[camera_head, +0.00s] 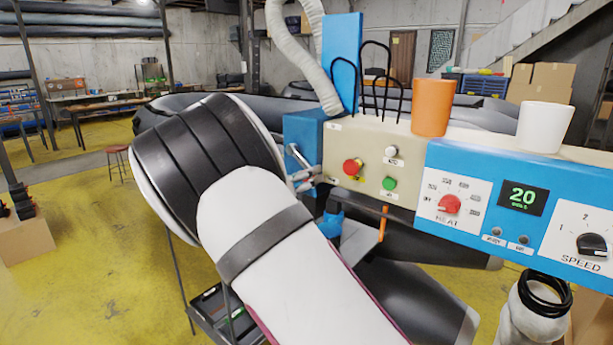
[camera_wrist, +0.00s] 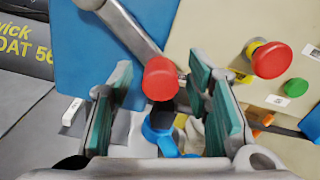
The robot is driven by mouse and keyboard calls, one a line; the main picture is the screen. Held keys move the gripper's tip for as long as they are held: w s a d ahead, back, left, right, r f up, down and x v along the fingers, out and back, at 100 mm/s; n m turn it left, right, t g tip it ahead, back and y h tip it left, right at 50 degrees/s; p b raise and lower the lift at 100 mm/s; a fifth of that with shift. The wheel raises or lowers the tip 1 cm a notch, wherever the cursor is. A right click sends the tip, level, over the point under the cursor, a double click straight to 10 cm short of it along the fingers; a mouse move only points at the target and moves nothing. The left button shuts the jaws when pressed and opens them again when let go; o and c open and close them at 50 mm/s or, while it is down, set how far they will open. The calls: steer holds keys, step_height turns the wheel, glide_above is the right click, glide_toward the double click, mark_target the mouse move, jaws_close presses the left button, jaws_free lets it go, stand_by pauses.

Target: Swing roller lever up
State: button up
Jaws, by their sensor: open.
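The roller lever (camera_wrist: 135,35) is a grey metal bar with a round red knob (camera_wrist: 160,78) at its lower end. In the wrist view it slants down from the top left across a blue panel. My gripper (camera_wrist: 163,100) is open, with teal pads on either side of the knob. The pads look apart from the knob, but I cannot tell how deep it sits between them. In the head view the lever (camera_head: 297,156) shows as a small bar on the machine's blue side. My gripper (camera_head: 312,182) is just below it, partly hidden by my arm.
To the right are a red stop button (camera_head: 352,167) and a green button (camera_head: 389,183). A blue heat and speed panel (camera_head: 430,160) lies farther right. An orange cup (camera_head: 433,107) and a white cup (camera_head: 545,127) stand on top. Below is a blue fitting (camera_wrist: 160,135).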

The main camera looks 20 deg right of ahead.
steer(key=shift+w+d, duration=0.15)
steer(key=shift+d, duration=0.1)
jaws_close()
